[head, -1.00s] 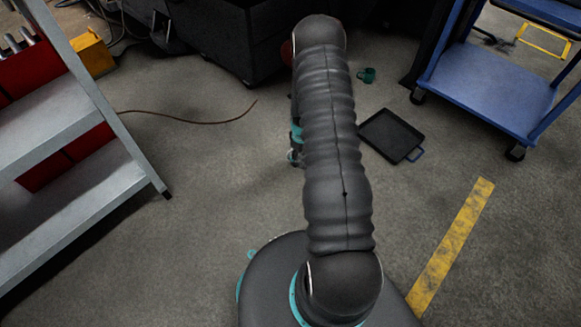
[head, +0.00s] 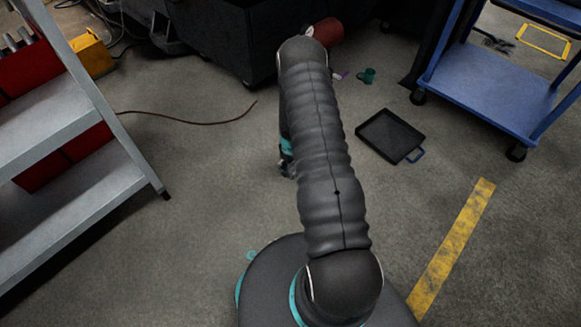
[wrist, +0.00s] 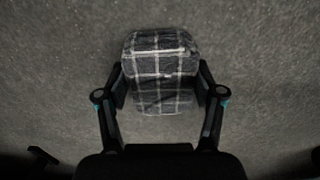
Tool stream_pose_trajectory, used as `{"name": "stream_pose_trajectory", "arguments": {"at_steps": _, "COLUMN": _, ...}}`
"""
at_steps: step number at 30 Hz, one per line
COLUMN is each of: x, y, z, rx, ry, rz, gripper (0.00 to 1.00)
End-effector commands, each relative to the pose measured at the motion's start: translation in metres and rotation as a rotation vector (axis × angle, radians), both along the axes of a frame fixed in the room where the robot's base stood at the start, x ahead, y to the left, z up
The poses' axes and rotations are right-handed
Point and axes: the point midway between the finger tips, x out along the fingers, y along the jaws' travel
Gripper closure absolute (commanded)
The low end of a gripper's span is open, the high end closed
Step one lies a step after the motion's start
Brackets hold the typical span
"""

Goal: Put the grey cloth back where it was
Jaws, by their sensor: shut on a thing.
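The grey cloth (wrist: 160,68) shows in the wrist view as a folded dark grey bundle with pale checked lines. My gripper (wrist: 160,88) is shut on it, with one finger pressed against each side. Bare grey floor lies behind the cloth in that view; I cannot tell how high above the floor it is held. In the head view my arm hides the cloth and most of my gripper.
A black tray (head: 390,135) lies on the floor right of my arm, with a green cup (head: 367,76) beyond it. A red cylindrical thing (head: 328,32) is at the back. A blue cart (head: 480,85) stands right, a grey shelf (head: 75,215) left. Floor between shelf and arm is mostly clear, with a thin cable.

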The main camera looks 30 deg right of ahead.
Motion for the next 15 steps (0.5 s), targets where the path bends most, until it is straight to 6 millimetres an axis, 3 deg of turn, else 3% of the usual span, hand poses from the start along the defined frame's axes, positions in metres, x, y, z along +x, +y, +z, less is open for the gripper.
{"name": "stream_pose_trajectory", "arguments": {"at_steps": 3, "x": -0.0001, "y": 0.0000, "z": -0.0046, "rx": 0.000, "ry": 0.000, "rz": 0.000, "gripper": 0.65}}
{"name": "stream_pose_trajectory", "arguments": {"at_steps": 4, "x": -0.0001, "y": -0.0001, "z": -0.0029, "rx": 0.000, "ry": 0.000, "rz": 0.000, "gripper": 0.25}}
{"name": "stream_pose_trajectory", "arguments": {"at_steps": 6, "x": -0.0001, "y": -0.0002, "z": -0.0027, "rx": 0.000, "ry": 0.000, "rz": 0.000, "gripper": 0.07}}
{"name": "stream_pose_trajectory", "arguments": {"at_steps": 15, "x": -0.0001, "y": -0.0003, "z": -0.0025, "rx": 0.000, "ry": 0.000, "rz": 0.000, "gripper": 0.07}}
